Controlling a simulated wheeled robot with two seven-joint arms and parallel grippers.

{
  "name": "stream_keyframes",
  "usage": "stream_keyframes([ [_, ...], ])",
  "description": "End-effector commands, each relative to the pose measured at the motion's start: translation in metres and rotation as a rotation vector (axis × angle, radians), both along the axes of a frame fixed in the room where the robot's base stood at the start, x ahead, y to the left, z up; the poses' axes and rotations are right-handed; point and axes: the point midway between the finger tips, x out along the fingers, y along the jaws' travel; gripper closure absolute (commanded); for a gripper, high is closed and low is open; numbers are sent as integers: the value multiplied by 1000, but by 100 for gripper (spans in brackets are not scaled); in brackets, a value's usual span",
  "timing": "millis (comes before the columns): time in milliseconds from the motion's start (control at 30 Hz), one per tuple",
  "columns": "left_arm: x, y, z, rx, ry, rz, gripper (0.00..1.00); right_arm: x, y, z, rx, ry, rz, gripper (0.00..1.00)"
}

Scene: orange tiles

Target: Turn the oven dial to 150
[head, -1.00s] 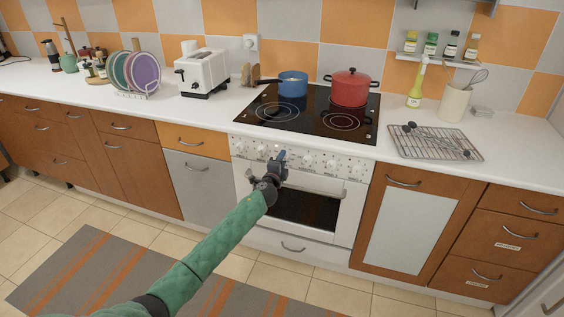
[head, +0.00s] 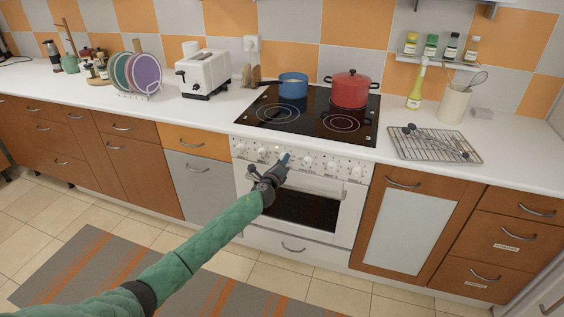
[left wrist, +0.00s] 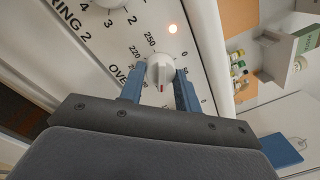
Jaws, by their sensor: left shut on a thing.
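The oven dial (left wrist: 160,72) is a white round knob with a red mark, in the middle of the left wrist view. Its red mark faces the lower side of the picture, toward my gripper's palm. The printed 250 and 220 show to its upper left and a 0 to its right. My left gripper (left wrist: 159,91) has its blue fingers on either side of the dial and is shut on it. In the head view my left gripper (head: 285,159) is at the control panel of the white oven (head: 346,208), and hides this dial there.
A small light (left wrist: 172,28) glows on the panel near the dial. Another knob (left wrist: 110,2) is at the top edge of the wrist view. A blue pan (head: 293,86) and red pot (head: 350,90) stand on the black cooktop (head: 280,128). A wire rack (head: 425,145) lies right.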

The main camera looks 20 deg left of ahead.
Motion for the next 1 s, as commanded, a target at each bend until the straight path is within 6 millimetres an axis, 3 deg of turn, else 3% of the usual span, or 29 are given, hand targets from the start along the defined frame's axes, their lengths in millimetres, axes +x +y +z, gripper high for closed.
stream_keyframes([
  [567,-1,-2,-3,36,2,-2,90,-1,-1,2,-4,3,1,100],
  [600,-1,-2,-3,36,2,-2,65,-1,-1,2,-5,3,1,100],
  [700,-1,-1,-3,35,1,-2,46,-1,-2,2,-5,3,1,100],
  [1000,-1,0,-2,35,0,-1,45,-1,-2,2,-5,2,1,100],
])
